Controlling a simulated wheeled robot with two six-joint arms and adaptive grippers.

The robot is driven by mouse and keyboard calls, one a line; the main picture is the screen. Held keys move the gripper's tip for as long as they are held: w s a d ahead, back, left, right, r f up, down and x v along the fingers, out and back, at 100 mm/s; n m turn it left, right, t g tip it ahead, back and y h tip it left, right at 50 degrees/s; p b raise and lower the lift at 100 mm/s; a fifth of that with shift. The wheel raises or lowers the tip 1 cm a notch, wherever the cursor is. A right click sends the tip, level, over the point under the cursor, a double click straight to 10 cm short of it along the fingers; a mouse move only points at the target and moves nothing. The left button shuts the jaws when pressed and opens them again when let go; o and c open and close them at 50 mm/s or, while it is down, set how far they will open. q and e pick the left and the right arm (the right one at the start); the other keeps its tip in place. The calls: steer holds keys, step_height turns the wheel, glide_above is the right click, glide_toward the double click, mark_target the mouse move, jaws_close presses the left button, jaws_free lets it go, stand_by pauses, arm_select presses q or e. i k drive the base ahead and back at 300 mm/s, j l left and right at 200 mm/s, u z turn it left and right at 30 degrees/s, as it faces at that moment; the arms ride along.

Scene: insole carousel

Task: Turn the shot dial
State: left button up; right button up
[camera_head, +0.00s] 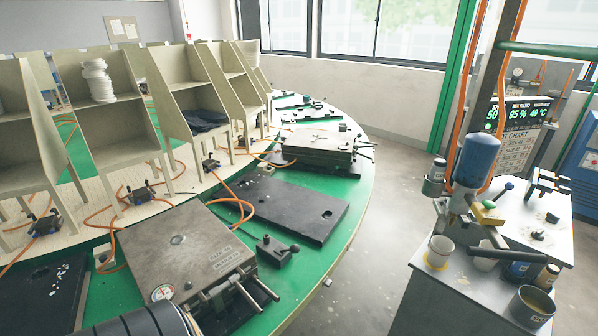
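I cannot single out the shot dial for certain. The dispensing unit at the right has an upright blue cylinder (476,160) with a smaller grey cylinder (434,177) beside it. Behind it, a dark display panel (517,113) shows green readings above a chart sheet (515,150). A small round gauge (516,72) sits above the display. Another round gauge (163,293) is on the near closed mould (178,243). Neither of my grippers is in view. A dark ribbed cylinder at the bottom left edge looks like part of my arm.
The green-edged carousel (335,243) with moulds and orange hoses fills the left. Clear floor (385,195) lies between them.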

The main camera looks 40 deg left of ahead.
mark_target(538, 235)
steer(key=u, duration=0.4)
steer(key=j+u, duration=0.1)
steer(key=u, duration=0.7)
steer(key=j+u, duration=0.1)
steer(key=u, duration=0.7)
steer(key=k+l+z, duration=0.1)
steer(key=l+z, duration=1.05)
steer(key=i+l+z, duration=0.1)
steer(key=l+z, duration=0.25)
steer(key=l, duration=0.15)
